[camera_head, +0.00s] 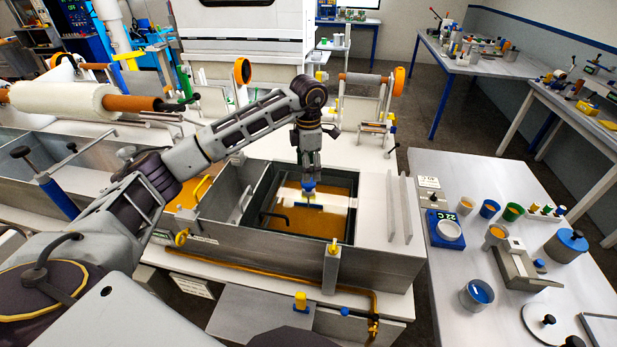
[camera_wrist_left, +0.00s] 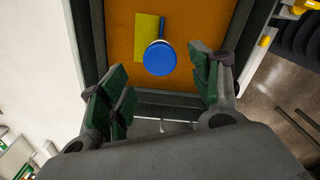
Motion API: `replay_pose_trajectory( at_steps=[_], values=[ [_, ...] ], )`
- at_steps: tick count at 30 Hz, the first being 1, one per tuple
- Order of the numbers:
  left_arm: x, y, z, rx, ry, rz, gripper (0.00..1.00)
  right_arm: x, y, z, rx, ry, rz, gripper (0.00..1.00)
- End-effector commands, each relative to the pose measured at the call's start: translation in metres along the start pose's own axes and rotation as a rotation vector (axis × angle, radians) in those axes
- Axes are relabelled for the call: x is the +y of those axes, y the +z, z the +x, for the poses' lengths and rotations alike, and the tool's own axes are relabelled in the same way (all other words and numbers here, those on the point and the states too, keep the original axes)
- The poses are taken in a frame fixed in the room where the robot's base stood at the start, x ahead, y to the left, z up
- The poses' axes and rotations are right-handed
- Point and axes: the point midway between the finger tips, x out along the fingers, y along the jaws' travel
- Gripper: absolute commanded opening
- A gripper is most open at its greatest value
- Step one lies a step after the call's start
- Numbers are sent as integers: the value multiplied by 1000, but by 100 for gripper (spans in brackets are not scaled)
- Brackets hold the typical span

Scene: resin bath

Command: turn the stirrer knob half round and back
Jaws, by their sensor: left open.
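The stirrer knob is a round blue knob (camera_wrist_left: 160,57) in the left wrist view, above a yellow plate (camera_wrist_left: 146,30) and the orange resin. In the head view the blue knob (camera_head: 309,187) shows in the resin bath (camera_head: 258,207), right below my left gripper (camera_head: 310,175). My left gripper points down over the bath. In the wrist view its green-padded fingers (camera_wrist_left: 165,88) are spread wide with nothing between them, and the knob lies beyond the tips. I cannot tell how far above the knob they are. My right gripper is not in view.
Metal bath walls surround the resin, with a brass-capped post (camera_head: 332,266) at the front. White upright plates (camera_head: 399,208) stand to the right of the bath. Rollers stand at the back.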

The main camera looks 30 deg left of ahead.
Motion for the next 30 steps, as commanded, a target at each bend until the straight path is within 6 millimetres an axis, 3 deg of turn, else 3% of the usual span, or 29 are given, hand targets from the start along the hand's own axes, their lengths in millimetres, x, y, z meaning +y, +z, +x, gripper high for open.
replay_pose_trajectory(
  at_steps=[12, 25, 30],
  values=[
    [0, 0, 42, 0, -2, 0, 63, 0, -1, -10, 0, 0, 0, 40],
    [0, 0, 48, 0, 0, 0, 63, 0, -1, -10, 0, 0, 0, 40],
    [0, 0, 48, 0, 0, 0, 42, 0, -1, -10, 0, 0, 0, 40]
  ],
)
